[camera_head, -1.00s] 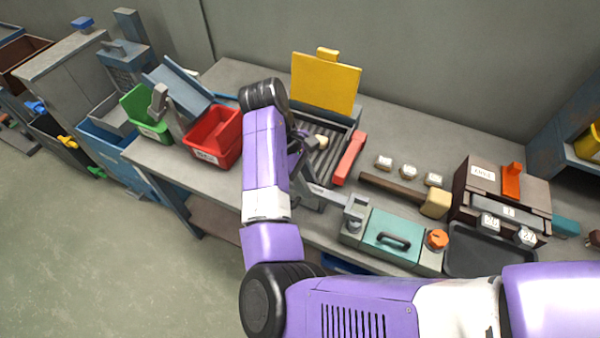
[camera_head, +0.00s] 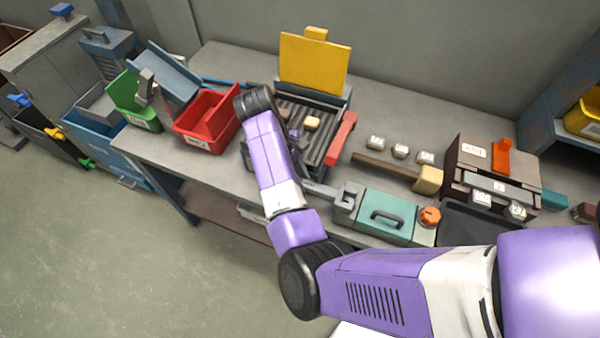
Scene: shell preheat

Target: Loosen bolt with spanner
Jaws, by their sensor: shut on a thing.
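A grey spanner (camera_head: 319,189) shows as a short handle running right from behind my arm, toward a grey jaw-shaped piece (camera_head: 346,198) at the left end of the teal box. I cannot tell whether that piece is the spanner's head or a fixture. The bolt is not clearly visible there. My gripper (camera_head: 301,174) is mostly hidden behind my purple forearm, low over the bench's front part, shut on the spanner's handle end. An orange knob (camera_head: 429,216) sits at the box's right end.
The teal box (camera_head: 372,226) has a black handle. A yellow-lidded grill (camera_head: 325,142) stands behind my gripper, with a red bar (camera_head: 341,138) beside it. A mallet (camera_head: 428,180) lies to the right. Red (camera_head: 205,145) and green (camera_head: 127,102) bins stand left. The floor at left is clear.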

